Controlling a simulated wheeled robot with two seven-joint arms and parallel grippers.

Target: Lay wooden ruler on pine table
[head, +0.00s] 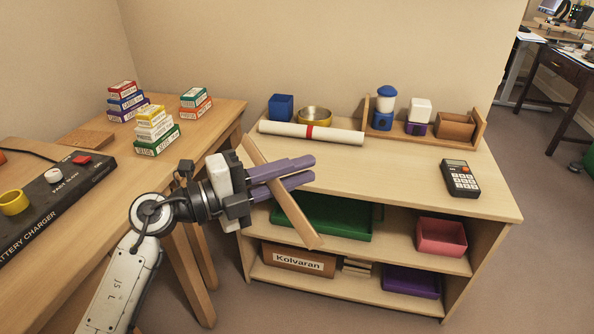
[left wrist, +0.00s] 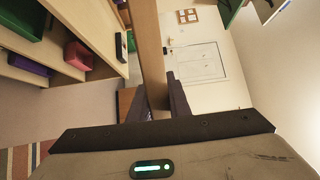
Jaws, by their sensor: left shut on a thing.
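The wooden ruler (head: 294,215) is a long flat light-brown strip. My left gripper (head: 308,171), with purple fingers, is shut on it. The ruler is tilted in the air in front of the low shelf unit, its lower end towards the bottom of the picture. In the left wrist view the ruler (left wrist: 150,55) stretches away from between the fingers (left wrist: 158,95). The pine table (head: 75,226) appears to be the light wooden one at the left. My right gripper is not in view.
The table carries a black battery charger (head: 58,196), a cork mat (head: 86,139) and several stacked card boxes (head: 158,141). The shelf unit (head: 400,168) holds a rolled paper (head: 340,135), a calculator (head: 460,178) and trays below. Bare wood shows along the table's front edge.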

